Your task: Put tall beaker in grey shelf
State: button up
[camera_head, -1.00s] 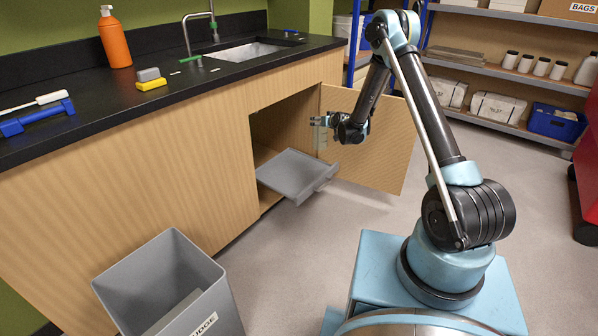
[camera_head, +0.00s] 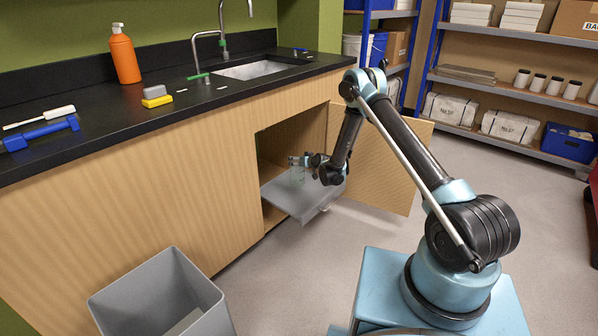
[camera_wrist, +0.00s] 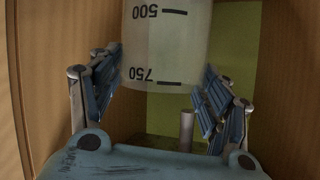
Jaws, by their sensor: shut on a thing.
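The tall beaker (camera_wrist: 166,45) is clear, with dark marks reading 500 and 750 that appear upside down in the wrist view. My gripper (camera_wrist: 162,85) is shut on it, one blue padded finger on each side. In the head view my gripper (camera_head: 300,160) holds the beaker (camera_head: 297,173) over the grey shelf (camera_head: 307,205). The grey shelf is a shallow tray pulled out of the open cabinet under the counter. I cannot tell whether the beaker's bottom touches the shelf.
A grey bin (camera_head: 165,290) stands on the floor at lower left. The black counter (camera_head: 120,115) runs above the cabinet, with a sink (camera_head: 258,70). Open floor lies right of the door.

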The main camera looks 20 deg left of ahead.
aim_at(297, 172)
jog(key=shift+d+f, duration=0.1)
jog(key=shift+f, duration=2)
jog(key=o, duration=2)
jog(key=shift+o, duration=0.2)
